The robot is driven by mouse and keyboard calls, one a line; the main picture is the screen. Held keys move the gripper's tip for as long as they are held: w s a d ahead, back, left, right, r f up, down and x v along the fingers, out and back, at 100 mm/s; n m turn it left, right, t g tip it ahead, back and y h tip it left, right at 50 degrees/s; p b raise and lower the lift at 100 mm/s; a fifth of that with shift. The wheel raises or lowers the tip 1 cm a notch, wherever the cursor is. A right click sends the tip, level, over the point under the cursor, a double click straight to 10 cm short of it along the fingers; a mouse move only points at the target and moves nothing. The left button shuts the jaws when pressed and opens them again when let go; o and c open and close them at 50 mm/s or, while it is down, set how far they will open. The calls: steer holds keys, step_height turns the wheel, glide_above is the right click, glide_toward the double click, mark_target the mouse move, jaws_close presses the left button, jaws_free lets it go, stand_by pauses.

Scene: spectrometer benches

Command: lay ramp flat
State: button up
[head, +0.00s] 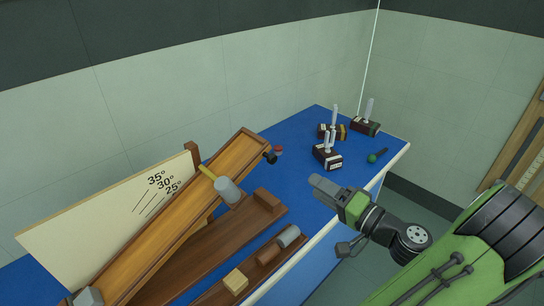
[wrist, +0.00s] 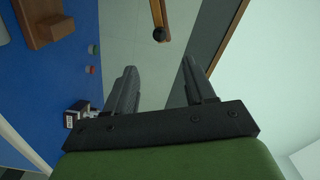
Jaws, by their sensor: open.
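The ramp (head: 175,225) is a long orange-brown channel, tilted up from lower left to upper right beside a cream angle board (head: 100,210) marked 35°, 30° and 25°. A dark knob (head: 270,157) is at its raised end. A dark brown base board (head: 215,245) lies below it. A grey cylinder (head: 228,190) shows at the ramp's near side, with a yellow strip by it. My gripper (head: 320,187) is to the right of the ramp, apart from it. In the wrist view its fingers (wrist: 160,85) are spread and empty; a wooden end with a black knob (wrist: 159,35) shows beyond them.
The blue bench top (head: 300,135) has a pale front edge. Several dark blocks with upright clear tubes (head: 327,155) and a green-headed tool (head: 374,157) stand or lie at the far right. A brown tray (head: 255,270) with small blocks lies in front. Walls close off the back.

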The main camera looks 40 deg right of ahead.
mark_target(274, 161)
steer(key=w, duration=1)
steer(key=w+p, duration=0.1)
steer(key=w, duration=0.5)
steer(key=shift+a, duration=0.25)
steer(key=shift+c, duration=0.3)
jaws_close()
steer(key=shift+f, duration=0.1)
